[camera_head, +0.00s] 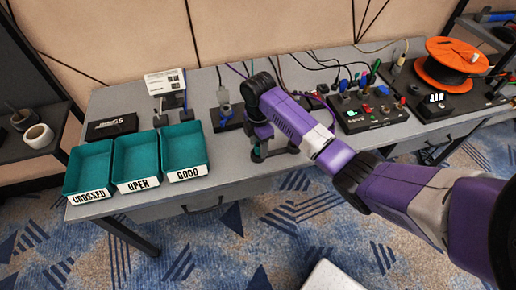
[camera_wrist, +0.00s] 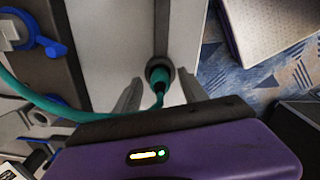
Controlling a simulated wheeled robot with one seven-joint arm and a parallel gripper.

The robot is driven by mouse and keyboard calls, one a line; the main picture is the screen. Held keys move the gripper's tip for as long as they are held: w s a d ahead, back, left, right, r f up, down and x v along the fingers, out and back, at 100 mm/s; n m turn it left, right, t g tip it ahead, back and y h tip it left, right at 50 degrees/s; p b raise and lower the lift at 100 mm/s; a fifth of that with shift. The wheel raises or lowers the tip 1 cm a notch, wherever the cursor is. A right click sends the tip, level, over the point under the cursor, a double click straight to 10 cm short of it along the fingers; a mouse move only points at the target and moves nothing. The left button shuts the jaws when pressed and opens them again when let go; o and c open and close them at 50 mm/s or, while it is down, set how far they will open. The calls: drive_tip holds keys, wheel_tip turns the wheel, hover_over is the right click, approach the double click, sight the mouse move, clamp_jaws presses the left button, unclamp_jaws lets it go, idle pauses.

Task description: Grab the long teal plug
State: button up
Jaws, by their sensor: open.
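In the wrist view, a teal plug (camera_wrist: 159,76) sits in a dark round collar on a light grey surface. A teal cable (camera_wrist: 60,108) curves from it to the left. My gripper (camera_wrist: 160,80) is open, with one finger on each side of the plug. I cannot tell whether either finger touches it. In the head view, my gripper (camera_head: 262,153) is low over the front part of the table, left of centre. The plug is not clear there, and its full length is hard to see.
Three teal trays, labelled CROSSED (camera_head: 88,196), OPEN (camera_head: 137,184) and GOOD (camera_head: 188,173), stand at the table's left. A switch panel (camera_head: 372,112) and an orange cable reel (camera_head: 440,76) are to the right. A blue connector (camera_wrist: 52,48) lies left of the plug in the wrist view.

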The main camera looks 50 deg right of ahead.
drive_tip(key=shift+f, duration=0.15)
clamp_jaws()
idle(0.4)
